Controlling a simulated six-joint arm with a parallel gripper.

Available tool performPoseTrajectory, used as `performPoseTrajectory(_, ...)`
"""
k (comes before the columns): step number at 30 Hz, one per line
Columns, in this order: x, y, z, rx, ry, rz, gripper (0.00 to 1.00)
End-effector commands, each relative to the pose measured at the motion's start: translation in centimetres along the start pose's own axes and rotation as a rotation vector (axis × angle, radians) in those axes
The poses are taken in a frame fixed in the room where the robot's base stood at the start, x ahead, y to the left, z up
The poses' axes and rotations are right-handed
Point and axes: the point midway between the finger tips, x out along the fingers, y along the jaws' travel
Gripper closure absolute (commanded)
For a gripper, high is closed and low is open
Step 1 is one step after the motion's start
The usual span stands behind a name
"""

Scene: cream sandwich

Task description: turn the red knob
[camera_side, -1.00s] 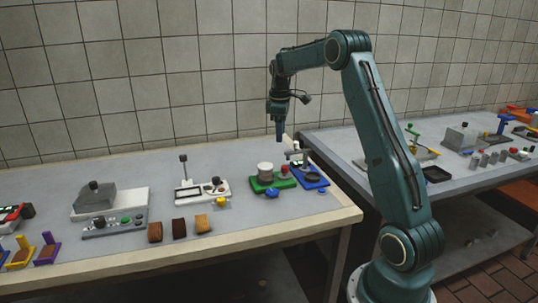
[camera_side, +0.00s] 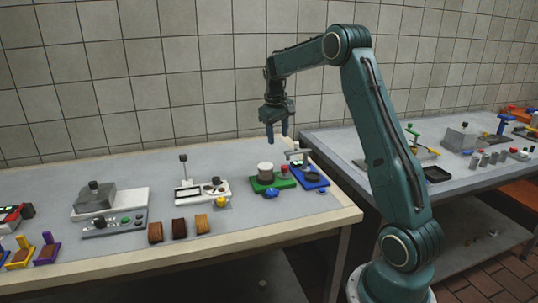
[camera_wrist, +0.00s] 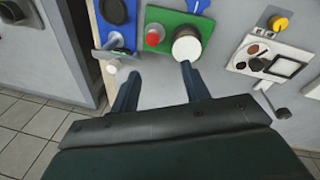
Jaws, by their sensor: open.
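A small red knob (camera_side: 284,169) sits on a green base (camera_side: 262,187) near the right end of the left table, beside a white cylinder (camera_side: 265,169). In the wrist view the red knob (camera_wrist: 153,38) is on the green base (camera_wrist: 179,20), left of the white cylinder (camera_wrist: 186,46). My gripper (camera_side: 277,138) hangs pointing down above this area, clear of the table. Its two fingers (camera_wrist: 159,70) are apart with nothing between them. In the wrist view the red knob appears just beyond the fingertips, nearer the left finger.
A blue base (camera_side: 312,178) with a dark round part and a small post stands right of the green base. A white unit (camera_side: 202,190) with an upright lever stands to its left. Brown and tan blocks (camera_side: 180,227) line the front. Bare table lies before the green base.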

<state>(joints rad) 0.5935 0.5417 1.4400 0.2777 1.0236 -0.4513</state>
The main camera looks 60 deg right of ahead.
Motion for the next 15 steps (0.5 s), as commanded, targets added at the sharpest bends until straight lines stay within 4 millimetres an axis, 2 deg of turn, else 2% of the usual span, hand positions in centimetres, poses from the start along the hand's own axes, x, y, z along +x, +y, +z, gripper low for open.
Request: performPoseTrajectory(15, -0.07, -0.71, 0.45, 0.349, 0.028, 0.049, 0.54)
